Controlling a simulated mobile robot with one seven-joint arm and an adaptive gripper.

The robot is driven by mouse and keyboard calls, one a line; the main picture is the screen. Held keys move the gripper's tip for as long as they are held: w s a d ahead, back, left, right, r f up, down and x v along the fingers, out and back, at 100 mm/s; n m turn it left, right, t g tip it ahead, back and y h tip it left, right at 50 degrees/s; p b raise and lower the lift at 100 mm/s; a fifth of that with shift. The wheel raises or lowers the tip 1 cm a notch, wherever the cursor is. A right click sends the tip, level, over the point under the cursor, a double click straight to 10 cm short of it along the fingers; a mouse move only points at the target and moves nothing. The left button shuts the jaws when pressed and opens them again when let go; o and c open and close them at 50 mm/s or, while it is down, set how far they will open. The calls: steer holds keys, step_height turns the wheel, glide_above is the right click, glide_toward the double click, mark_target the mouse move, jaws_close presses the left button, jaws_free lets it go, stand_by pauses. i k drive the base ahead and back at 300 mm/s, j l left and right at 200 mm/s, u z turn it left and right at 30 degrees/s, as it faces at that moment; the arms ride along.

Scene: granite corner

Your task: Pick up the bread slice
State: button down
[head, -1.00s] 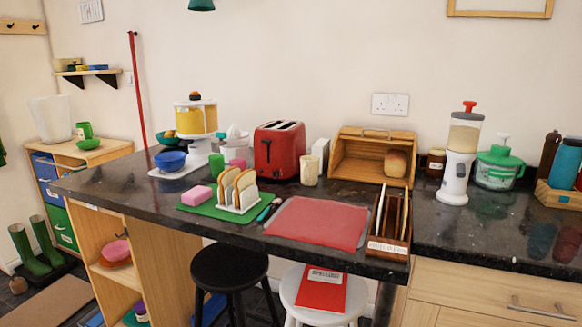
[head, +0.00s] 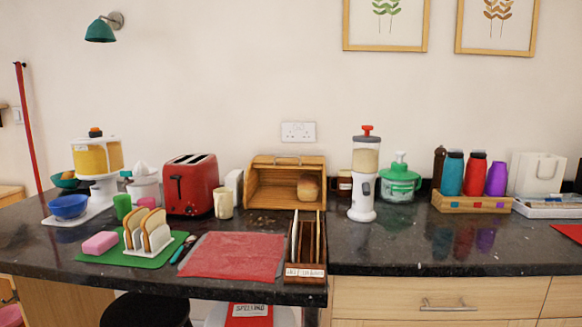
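Bread slices (head: 157,231) stand upright in a white toast rack (head: 149,248) on a green mat (head: 118,256), at the left of the dark counter in the head view. They have brown crusts and pale faces. A brown loaf (head: 308,188) sits at the right end of the open wooden bread bin (head: 262,189). My gripper is not in view.
A red toaster (head: 188,186) stands behind the rack, with a cream mug (head: 223,203) beside it. A red mat (head: 233,256) and wooden slotted holder (head: 305,250) lie to the right. The counter's right front (head: 430,248) is mostly clear. A black stool (head: 146,309) stands below.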

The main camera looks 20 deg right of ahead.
mark_target(154, 219)
steer(key=j+z, duration=0.1)
steer(key=z, duration=0.3)
steer(key=i+j+z, duration=0.1)
steer(key=z, duration=0.3)
steer(key=j+z, duration=0.25)
steer(key=z, duration=0.15)
steer(key=j+z, duration=0.25)
steer(key=j, duration=0.3)
steer(key=k+j+z, duration=0.1)
steer(key=j+z, duration=0.2)
steer(key=j, duration=0.8)
steer(key=k+j, duration=0.15)
steer(key=j, duration=0.35)
steer(key=i+j, duration=0.3)
steer(key=i, duration=0.15)
